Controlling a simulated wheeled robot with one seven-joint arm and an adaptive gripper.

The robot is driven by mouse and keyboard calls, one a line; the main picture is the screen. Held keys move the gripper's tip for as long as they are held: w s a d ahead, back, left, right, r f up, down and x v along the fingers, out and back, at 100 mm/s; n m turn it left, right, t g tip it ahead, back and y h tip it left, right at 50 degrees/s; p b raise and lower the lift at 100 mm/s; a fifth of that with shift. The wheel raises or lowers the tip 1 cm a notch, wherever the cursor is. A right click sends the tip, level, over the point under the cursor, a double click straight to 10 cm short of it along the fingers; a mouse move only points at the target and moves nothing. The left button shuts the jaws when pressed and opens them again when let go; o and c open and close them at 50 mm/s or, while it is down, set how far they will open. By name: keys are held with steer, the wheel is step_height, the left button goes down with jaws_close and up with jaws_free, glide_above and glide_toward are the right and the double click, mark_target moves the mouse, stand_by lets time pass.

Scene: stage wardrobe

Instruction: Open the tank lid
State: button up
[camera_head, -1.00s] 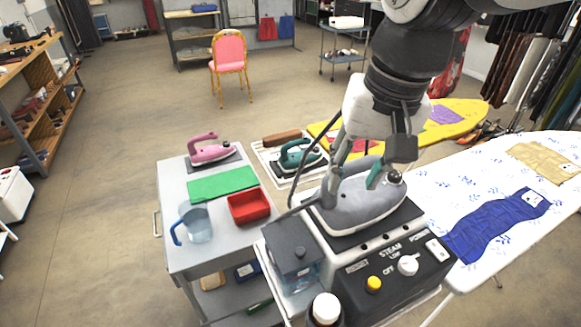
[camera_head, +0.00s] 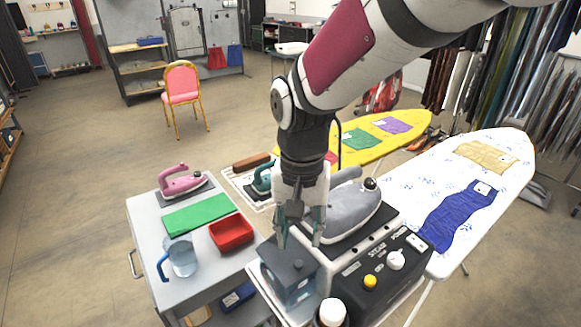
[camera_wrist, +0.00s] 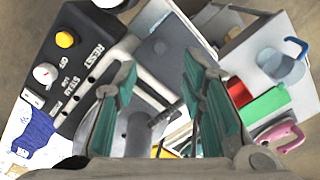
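The steam station (camera_head: 385,265) has a water tank (camera_head: 297,290) at its left end, topped by a dark grey lid (camera_head: 283,258) with a small knob. The lid lies flat on the tank. My gripper (camera_head: 300,238) points down over the back part of the tank, fingers apart and empty. In the wrist view the lid (camera_wrist: 170,62) shows beyond the spread teal fingertips (camera_wrist: 160,72). The gripper partly hides the lid in the head view; whether a fingertip touches it I cannot tell. The grey iron (camera_head: 350,212) rests on the station, right of my gripper.
The cart (camera_head: 150,235) at left carries a pink iron (camera_head: 183,184), green cloth (camera_head: 197,214), red tray (camera_head: 231,236) and blue-handled jug (camera_head: 182,258). A white-capped bottle (camera_head: 332,313) stands in front of the tank. An ironing board (camera_head: 440,185) lies at right.

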mark_target(299, 263)
step_height(299, 263, down, 7)
steer(key=shift+f, duration=0.15)
steer(key=shift+c, duration=0.2)
jaws_close()
